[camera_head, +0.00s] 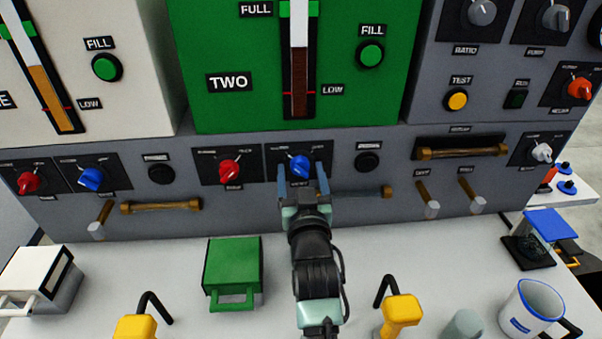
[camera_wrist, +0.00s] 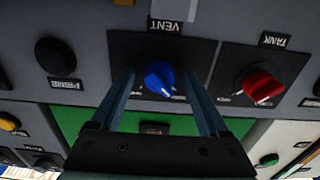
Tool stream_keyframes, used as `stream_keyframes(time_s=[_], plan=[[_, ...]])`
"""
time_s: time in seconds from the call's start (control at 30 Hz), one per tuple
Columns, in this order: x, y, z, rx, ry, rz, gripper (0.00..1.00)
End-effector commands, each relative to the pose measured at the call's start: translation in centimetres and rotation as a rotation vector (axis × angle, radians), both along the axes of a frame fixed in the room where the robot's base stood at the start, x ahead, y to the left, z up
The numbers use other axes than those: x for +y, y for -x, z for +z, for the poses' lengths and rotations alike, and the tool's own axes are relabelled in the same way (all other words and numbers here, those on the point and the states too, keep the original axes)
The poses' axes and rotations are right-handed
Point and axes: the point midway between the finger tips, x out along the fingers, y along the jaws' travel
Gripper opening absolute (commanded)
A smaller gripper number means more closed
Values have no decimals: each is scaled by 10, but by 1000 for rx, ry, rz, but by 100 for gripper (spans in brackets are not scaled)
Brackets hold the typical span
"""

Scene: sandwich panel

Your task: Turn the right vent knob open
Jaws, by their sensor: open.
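The right vent knob (camera_head: 299,167) is blue and sits on a black plate on the lower grey panel, below the green TWO unit. It also shows in the wrist view (camera_wrist: 160,78), beside an upside-down VENT label, with its white mark toward the picture's lower right. My gripper (camera_head: 301,173) reaches toward the panel with its jaws open. In the wrist view its two fingers (camera_wrist: 158,74) lie on either side of the knob, with visible gaps; I cannot tell how far they reach along its depth. Another blue knob (camera_head: 92,180) is on the panel's left.
A red knob (camera_head: 230,171) is just left of the vent knob, and a black button (camera_head: 367,161) just right. A brown-handled drawer bar (camera_head: 372,192) is partly behind my gripper. A green box (camera_head: 233,268) and a yellow-based tool (camera_head: 401,311) stand on the counter either side of my arm.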

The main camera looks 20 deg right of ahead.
Motion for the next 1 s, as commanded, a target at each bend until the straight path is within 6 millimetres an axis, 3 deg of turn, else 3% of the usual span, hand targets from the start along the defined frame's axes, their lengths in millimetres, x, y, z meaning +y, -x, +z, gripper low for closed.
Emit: stream_keyframes(time_s=[0.1, 0.5, 1.0], plan=[[0, 0, 0, 0, 0, 0, 75], [0, 0, 0, 1, 0, 0, 3], [1, 0, 0, -28, -104, 1, 0]])
